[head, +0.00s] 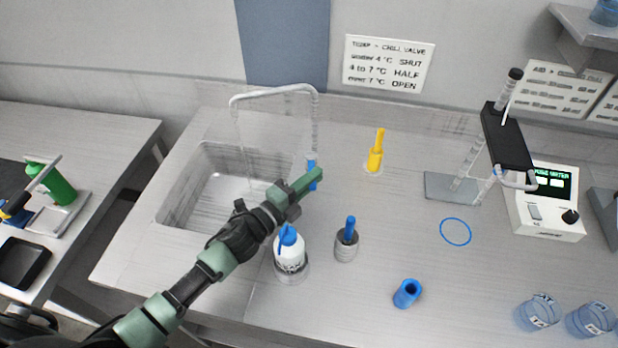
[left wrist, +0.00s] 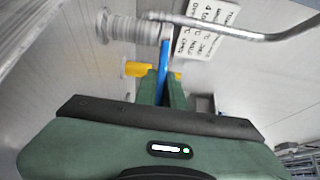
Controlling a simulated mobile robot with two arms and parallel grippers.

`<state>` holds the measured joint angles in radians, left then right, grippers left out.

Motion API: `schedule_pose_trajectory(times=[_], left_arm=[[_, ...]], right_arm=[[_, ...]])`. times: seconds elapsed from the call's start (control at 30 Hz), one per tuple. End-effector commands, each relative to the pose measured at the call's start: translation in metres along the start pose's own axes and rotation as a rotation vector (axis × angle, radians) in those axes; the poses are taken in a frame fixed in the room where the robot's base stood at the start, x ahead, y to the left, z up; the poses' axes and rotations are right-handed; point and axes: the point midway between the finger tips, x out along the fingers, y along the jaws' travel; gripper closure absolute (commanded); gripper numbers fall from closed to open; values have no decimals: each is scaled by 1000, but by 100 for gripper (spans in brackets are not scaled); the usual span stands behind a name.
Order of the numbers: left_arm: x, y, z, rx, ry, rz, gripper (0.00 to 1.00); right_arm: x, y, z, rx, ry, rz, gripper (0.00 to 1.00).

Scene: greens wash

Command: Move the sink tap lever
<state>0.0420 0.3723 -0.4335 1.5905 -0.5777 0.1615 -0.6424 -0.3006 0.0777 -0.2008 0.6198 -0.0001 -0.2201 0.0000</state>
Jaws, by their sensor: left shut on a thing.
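The sink tap has a thin grey gooseneck spout (head: 272,91) arching over the steel sink (head: 215,188). Its blue lever (head: 311,166) is at the base of the tap, on the sink's right side. My left gripper (head: 303,183) reaches in from the lower left and is shut on the blue lever. In the left wrist view the lever (left wrist: 163,66) runs down between the two green fingers (left wrist: 162,92), beside the ribbed tap body (left wrist: 132,28). The fingers hide part of the lever. My right gripper is not in view.
A white bottle with a blue top (head: 290,256) stands just below my left gripper. A grey holder with a blue piece (head: 346,245) is to its right. A yellow valve (head: 376,155) stands right of the tap. A blue cup (head: 407,293) is near the front.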

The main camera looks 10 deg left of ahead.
Motion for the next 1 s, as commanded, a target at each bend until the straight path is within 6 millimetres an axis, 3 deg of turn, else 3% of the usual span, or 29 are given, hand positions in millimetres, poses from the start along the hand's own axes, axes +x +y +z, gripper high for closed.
schedule_pose_trajectory(times=[0.2, 0.23, 0.3, 0.67, 1.0], left_arm=[[0, 1, 0, 0, 2, 2, 100], [0, 1, 0, 0, 2, 2, 85], [0, 1, 0, 1, 2, 2, 68], [-4, 2, 0, 1, 3, 1, 68], [-57, 4, -1, 1, 3, 4, 68]], right_arm=[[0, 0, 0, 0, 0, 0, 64], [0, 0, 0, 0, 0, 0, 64], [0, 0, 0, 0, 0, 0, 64], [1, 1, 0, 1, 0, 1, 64], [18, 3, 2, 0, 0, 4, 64]])
